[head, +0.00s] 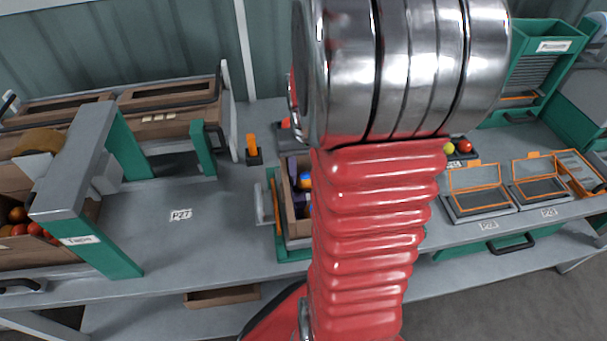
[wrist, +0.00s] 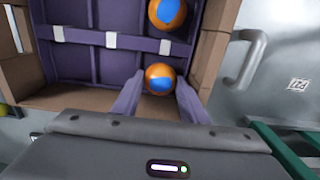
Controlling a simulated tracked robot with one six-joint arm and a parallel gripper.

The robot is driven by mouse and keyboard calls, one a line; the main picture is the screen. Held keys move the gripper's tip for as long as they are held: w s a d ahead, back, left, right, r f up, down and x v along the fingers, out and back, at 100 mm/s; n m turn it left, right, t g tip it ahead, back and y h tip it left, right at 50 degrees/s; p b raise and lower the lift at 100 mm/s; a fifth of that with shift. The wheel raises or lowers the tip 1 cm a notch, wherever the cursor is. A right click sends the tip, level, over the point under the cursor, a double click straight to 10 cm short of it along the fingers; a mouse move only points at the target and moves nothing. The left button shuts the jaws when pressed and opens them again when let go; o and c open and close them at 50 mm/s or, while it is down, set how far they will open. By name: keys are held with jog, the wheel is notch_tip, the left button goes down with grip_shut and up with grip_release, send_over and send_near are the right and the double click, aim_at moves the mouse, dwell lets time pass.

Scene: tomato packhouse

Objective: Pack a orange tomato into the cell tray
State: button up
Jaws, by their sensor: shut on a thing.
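In the wrist view my gripper (wrist: 160,88) has its two purple fingers closed on an orange tomato (wrist: 151,73) with a blue patch, one finger on each side. The held tomato is at the near side of the purple cell tray (wrist: 70,62); whether it touches the tray floor I cannot tell. A second orange tomato (wrist: 158,18) with a blue patch sits further up in the tray. The tray lies in a brown box and also shows in the head view (head: 292,168), partly hidden by my red arm. My gripper is hidden in the head view.
The brown box wall (wrist: 212,45) rises close beside the gripper. Orange-framed trays (head: 478,190) stand on the right. The bench left of the box is mostly clear.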

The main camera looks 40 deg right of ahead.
jog(key=o, duration=0.8)
jog(key=shift+c, duration=0.3)
jog(key=shift+c, duration=1)
jog(key=shift+r, duration=0.1)
jog(key=shift+r, duration=2.9)
